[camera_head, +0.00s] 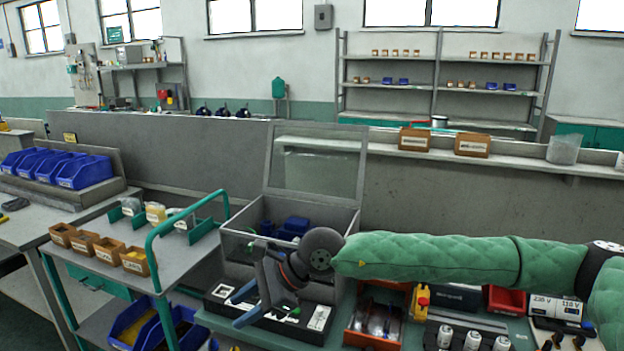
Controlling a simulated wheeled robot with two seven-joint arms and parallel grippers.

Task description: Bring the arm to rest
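My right arm (430,257) in its green quilted sleeve comes in from the right edge and reaches left across the bench. Its gripper (246,304) hangs in front of the grey box with the raised clear lid, above the bench's left part. The two blue-tipped fingers stand apart with nothing seen between them. The gripper hides part of the box front and of the white-marked tray (318,318) beneath it. I cannot tell how far above the tray it is. My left gripper is not in view.
The open box (345,218) holds blue parts, with its lid (318,160) upright. A green-railed cart (190,262) with small bins stands left. Under my arm are a red-edged tray (372,338), a yellow-and-red emergency stop (421,302), several white cylinders (472,340) and a red bin (505,300).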

